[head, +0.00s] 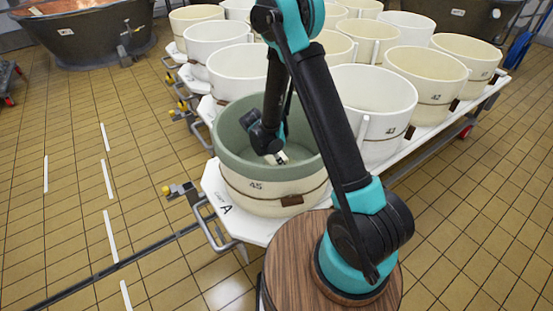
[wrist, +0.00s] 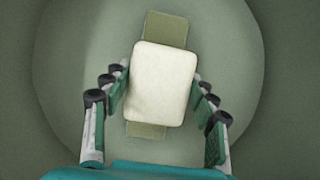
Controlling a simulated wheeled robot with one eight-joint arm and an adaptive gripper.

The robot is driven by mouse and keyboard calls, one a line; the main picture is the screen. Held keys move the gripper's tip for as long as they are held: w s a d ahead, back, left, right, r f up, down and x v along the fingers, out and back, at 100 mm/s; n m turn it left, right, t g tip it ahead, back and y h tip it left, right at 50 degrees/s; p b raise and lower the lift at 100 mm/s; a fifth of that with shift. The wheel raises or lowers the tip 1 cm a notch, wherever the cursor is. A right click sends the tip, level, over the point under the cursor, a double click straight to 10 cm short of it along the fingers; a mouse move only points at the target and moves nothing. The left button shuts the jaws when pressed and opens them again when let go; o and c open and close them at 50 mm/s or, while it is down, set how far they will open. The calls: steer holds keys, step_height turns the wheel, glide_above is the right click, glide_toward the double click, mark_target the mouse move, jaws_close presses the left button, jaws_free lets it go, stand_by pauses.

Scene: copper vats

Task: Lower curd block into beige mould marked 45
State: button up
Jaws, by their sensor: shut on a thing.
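The mould marked 45 (head: 256,186) stands at the front corner of the white trolley. It has a beige outer wall, a brown band and a grey-green rim and inside. My gripper (head: 268,150) reaches down inside this mould, below its rim. In the wrist view my gripper (wrist: 160,100) is shut on a cream, round-cornered curd block (wrist: 163,82), with a finger on each side. Beneath the block, a longer olive-green rectangular shape (wrist: 166,28) shows on the mould's floor, partly hidden by the block. The gap between block and floor is hard to judge.
Several white and cream moulds stand close behind and to the right, including a white one (head: 372,110) beside mould 45. The trolley (head: 215,190) has a metal handle at its front left. Tiled floor is open at left and right. A copper vat (head: 85,35) stands at the back left.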

steer(key=o, duration=1.5)
steer(key=v, duration=1.2)
steer(key=shift+s, duration=0.1)
